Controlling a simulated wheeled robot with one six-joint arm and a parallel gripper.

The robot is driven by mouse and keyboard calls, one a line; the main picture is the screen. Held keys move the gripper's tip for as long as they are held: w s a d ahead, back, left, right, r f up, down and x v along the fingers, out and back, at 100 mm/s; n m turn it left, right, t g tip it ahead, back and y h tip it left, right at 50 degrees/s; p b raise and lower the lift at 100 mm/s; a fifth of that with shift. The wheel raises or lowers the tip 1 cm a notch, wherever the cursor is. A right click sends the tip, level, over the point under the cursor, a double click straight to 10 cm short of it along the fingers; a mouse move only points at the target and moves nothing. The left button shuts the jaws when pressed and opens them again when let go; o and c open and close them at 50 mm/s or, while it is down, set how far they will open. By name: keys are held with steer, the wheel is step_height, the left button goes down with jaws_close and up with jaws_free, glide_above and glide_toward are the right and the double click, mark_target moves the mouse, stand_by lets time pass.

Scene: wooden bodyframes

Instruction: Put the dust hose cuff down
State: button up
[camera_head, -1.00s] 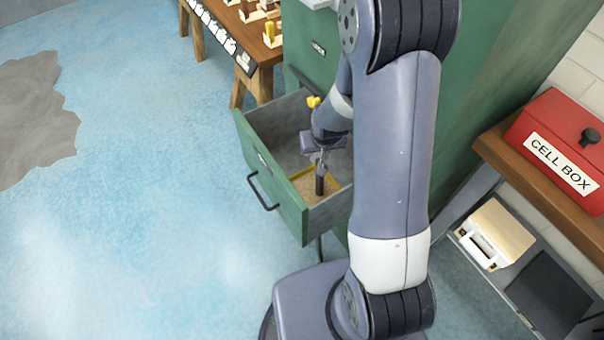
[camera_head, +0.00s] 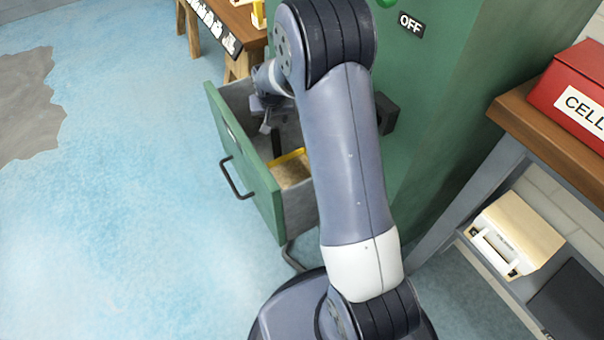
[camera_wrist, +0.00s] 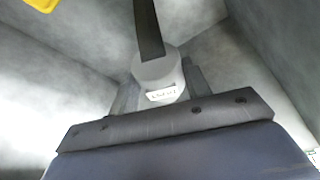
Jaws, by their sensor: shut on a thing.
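The dust hose cuff (camera_wrist: 157,72) is a grey round piece with a small white label and a long dark part, seen between my fingers in the wrist view. My gripper (camera_head: 267,112) is shut on it inside the open green drawer (camera_head: 247,172), towards the drawer's far end. A dark piece shows below the gripper in the head view. Whether the cuff touches the drawer floor I cannot tell. A yellow-edged patch with a tan bottom (camera_head: 293,170) lies in the drawer's near part, apart from my gripper. My arm hides part of the drawer.
The green cabinet (camera_head: 440,110) stands behind the drawer. A wooden table (camera_head: 232,22) is beyond it. At right, a shelf (camera_head: 550,135) bears a red box (camera_head: 575,90), with a cream device (camera_head: 505,235) below. The blue floor at left is clear.

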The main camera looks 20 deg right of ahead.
steer(key=shift+w+f+b, duration=0.5)
steer(key=shift+w+f, duration=0.1)
steer(key=b, duration=0.3)
glide_toward(275, 146)
steer(key=x, duration=0.5)
steer(key=shift+f, duration=0.2)
steer(key=o, duration=1.1)
steer(key=shift+r, duration=0.2)
